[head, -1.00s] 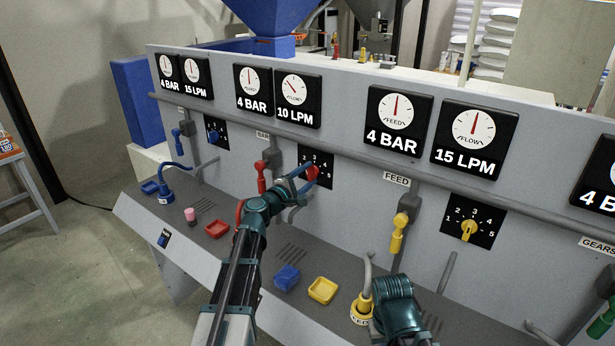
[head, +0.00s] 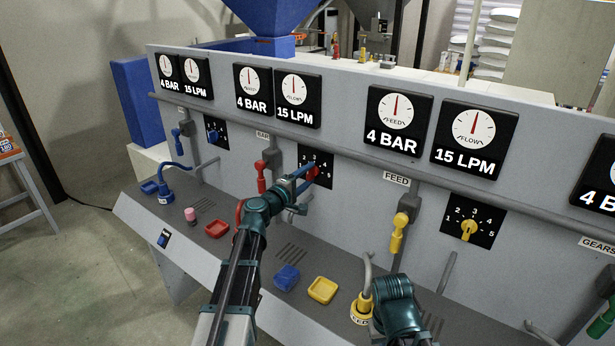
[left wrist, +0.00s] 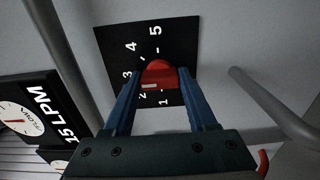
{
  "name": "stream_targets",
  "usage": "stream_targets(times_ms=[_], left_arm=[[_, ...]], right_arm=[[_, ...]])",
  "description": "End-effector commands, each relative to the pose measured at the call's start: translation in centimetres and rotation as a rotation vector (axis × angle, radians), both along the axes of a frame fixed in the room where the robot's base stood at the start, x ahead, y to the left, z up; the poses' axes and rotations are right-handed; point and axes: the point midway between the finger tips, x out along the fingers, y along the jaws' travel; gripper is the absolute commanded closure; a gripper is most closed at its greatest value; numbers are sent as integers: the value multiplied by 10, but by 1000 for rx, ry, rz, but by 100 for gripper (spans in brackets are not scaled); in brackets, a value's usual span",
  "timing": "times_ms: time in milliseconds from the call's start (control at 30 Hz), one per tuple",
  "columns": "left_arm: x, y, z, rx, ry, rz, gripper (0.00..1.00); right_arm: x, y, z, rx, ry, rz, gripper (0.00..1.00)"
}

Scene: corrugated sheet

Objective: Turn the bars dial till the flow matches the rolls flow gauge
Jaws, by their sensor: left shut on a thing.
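The red bars dial (head: 313,171) sits on a black numbered plate below the bars gauges. My left gripper (head: 308,177) is shut on the dial, with blue fingers on both sides of it. In the left wrist view the dial (left wrist: 158,74) is between the fingers (left wrist: 158,80); its white mark is on the side of 2 and 3, but the exact setting is unclear. The bars flow gauge (head: 297,97) reads 15 LPM, needle upright. The leftmost flow gauge (head: 196,77), apparently the rolls one, reads 15 LPM. My right gripper is out of view.
A red lever (head: 262,176) stands just left of the left gripper. The feed station has a yellow lever (head: 397,235) and yellow dial (head: 469,230). A blue block (head: 286,278) and yellow tray (head: 323,290) lie on the ledge below.

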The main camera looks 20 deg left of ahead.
Motion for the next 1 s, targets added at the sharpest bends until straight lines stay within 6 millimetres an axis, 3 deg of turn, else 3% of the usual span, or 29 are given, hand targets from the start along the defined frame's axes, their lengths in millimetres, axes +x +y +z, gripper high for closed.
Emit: stream_targets(times_ms=[167, 200, 367, 733, 1000], left_arm=[[-1, -1, -1, 3, 1, -2, 98], [-1, -1, -1, 3, 1, -2, 41], [-1, -1, -1, 0, 1, -2, 12], [-6, 1, 0, -1, 1, 0, 12], [-56, 18, 0, -1, 1, 3, 12]], right_arm=[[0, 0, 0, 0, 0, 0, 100], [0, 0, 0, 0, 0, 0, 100], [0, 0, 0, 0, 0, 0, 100], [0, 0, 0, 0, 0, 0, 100], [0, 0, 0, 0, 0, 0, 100]])
